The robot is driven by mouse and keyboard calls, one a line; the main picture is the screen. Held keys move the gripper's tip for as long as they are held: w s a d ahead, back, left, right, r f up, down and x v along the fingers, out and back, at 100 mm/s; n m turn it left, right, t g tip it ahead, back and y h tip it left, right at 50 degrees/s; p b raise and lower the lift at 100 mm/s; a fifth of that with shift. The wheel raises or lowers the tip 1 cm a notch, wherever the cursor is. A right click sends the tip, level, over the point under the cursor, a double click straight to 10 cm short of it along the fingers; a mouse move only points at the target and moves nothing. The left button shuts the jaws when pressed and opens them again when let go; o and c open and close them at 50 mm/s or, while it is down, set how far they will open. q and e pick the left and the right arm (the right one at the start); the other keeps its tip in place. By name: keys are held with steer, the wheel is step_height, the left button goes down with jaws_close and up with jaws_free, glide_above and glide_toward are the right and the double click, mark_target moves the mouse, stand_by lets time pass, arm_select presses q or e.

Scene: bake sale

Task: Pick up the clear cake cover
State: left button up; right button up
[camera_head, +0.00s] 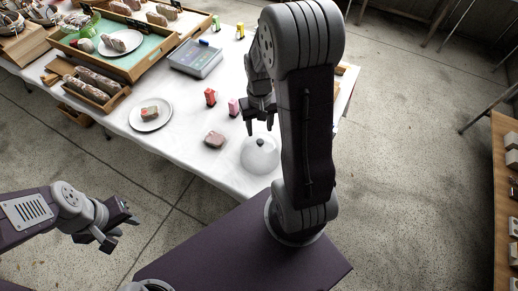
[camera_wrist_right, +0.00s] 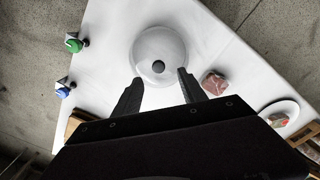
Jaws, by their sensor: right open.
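The clear cake cover (camera_head: 262,154) is a see-through dome with a dark knob on top. It sits on the white table near its front right corner. In the right wrist view the cover (camera_wrist_right: 160,42) lies just beyond my fingertips, with its knob roughly centred between them. My right gripper (camera_head: 259,127) is open and empty above the table, over the far side of the cover; its two fingers (camera_wrist_right: 158,76) point toward the dome. My left gripper (camera_head: 120,222) is off the table at the lower left, and its jaw gap is unclear.
A brown cake piece (camera_head: 214,139) lies left of the cover. Red (camera_head: 210,97) and pink (camera_head: 233,107) small items stand behind it.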

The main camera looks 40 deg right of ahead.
mark_target(260, 141)
steer(key=f, duration=0.3)
steer(key=shift+s+d, duration=0.1)
steer(key=shift+s, duration=0.1)
steer(key=f, duration=0.5)
steer(key=shift+w+d+b, duration=0.15)
steer(key=shift+w+b, duration=0.15)
steer(key=shift+w, duration=0.05)
jaws_close()
stand_by(0.8)
